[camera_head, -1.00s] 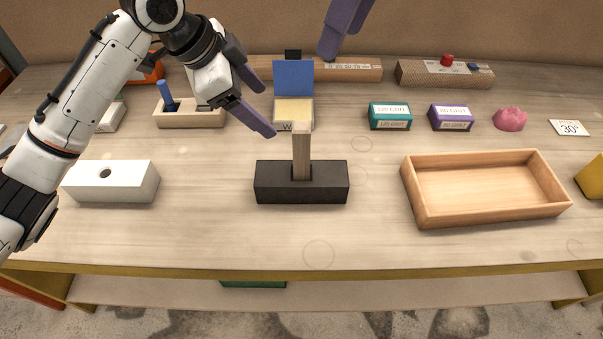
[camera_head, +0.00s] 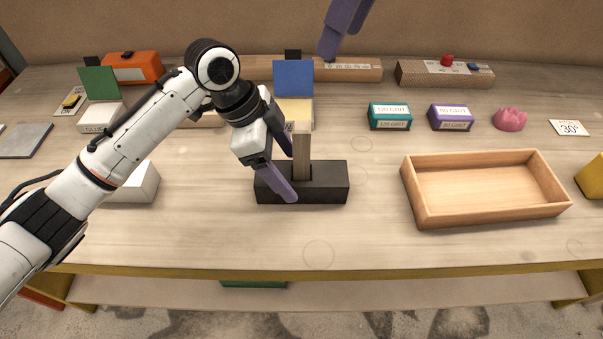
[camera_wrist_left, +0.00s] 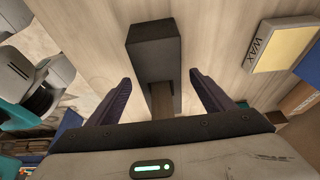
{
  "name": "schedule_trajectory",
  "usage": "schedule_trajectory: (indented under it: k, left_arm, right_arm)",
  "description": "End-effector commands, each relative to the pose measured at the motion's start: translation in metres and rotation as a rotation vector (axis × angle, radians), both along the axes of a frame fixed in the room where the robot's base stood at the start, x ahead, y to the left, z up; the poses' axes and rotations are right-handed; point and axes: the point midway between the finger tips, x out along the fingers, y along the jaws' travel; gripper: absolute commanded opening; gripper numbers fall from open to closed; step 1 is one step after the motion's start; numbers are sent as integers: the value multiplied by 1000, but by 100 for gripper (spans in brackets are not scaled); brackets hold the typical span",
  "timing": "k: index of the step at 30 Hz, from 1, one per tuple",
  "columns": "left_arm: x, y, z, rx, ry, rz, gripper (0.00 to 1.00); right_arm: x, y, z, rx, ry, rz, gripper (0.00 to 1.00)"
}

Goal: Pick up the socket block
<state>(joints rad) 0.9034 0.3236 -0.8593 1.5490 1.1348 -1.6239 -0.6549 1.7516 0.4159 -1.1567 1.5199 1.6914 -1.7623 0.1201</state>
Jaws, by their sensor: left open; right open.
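A dark block (camera_head: 325,188) lies on the table with a pale wooden post (camera_head: 302,155) upright in its socket. A white block (camera_head: 143,184) with a round hole was visible earlier; my left arm now covers much of it. My left gripper (camera_head: 289,174) is open at the post, over the left part of the dark block. In the left wrist view, the dark block (camera_wrist_left: 154,50) and post (camera_wrist_left: 161,100) appear between the two spread fingers, with a gap on both sides. My right gripper (camera_head: 342,30) is at the top edge, only partly in view, open and apart from everything.
An empty wooden tray (camera_head: 487,214) is at right. Behind the dark block stand a wax box (camera_head: 301,112) with a raised blue lid, a teal grit block (camera_head: 390,117) and a purple one (camera_head: 451,118). The table in front is clear.

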Motion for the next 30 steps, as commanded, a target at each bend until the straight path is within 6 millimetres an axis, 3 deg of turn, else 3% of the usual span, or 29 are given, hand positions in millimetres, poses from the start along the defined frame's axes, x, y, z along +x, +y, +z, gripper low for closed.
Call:
schedule_trajectory:
  k: [6,13,23,30]
  left_arm:
    - [0,-9,-21,-1,0,-1,75]
    - [0,-9,-22,-1,-1,-1,75]
    - [0,-9,-22,-1,-1,-1,21]
    - [1,-9,-18,-4,-4,0,21]
  right_arm:
    - [0,0,0,0,0,0,47]
    - [0,0,0,0,0,0,47]
    - [0,0,0,0,0,0,47]
    - [0,0,0,0,0,0,47]
